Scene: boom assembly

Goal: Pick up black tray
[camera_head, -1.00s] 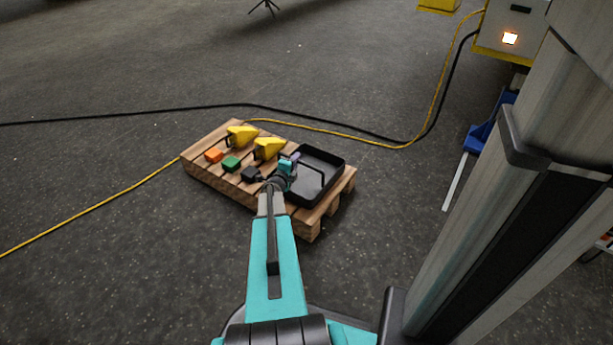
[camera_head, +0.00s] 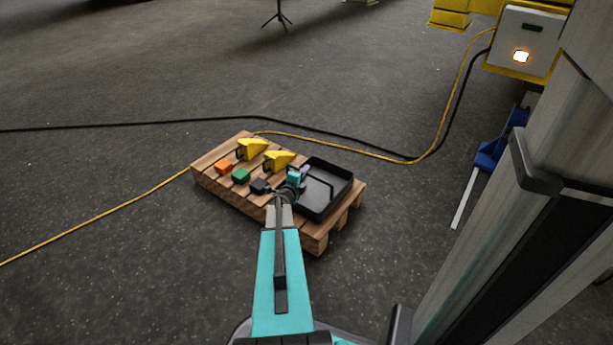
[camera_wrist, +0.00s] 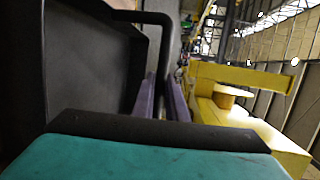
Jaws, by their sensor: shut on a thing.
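The black tray (camera_head: 335,173) lies on the right end of a wooden pallet (camera_head: 228,193) in the head view. It fills the left side of the wrist view (camera_wrist: 88,60), with a thin black bar handle (camera_wrist: 150,16) along its edge. My gripper (camera_head: 304,175) is at the tray's left side. In the wrist view, the purple fingers of my gripper (camera_wrist: 162,100) are shut on the handle bar, which runs down between them. I see no clear gap between tray and pallet; the tray's underside is hidden.
On the pallet left of the tray are two yellow pieces (camera_head: 279,160), an orange block (camera_head: 223,167), a green block (camera_head: 240,176) and a black block (camera_head: 260,186). A yellow cable and a black cable (camera_head: 300,123) cross the floor behind. A blue object (camera_head: 494,148) stands right.

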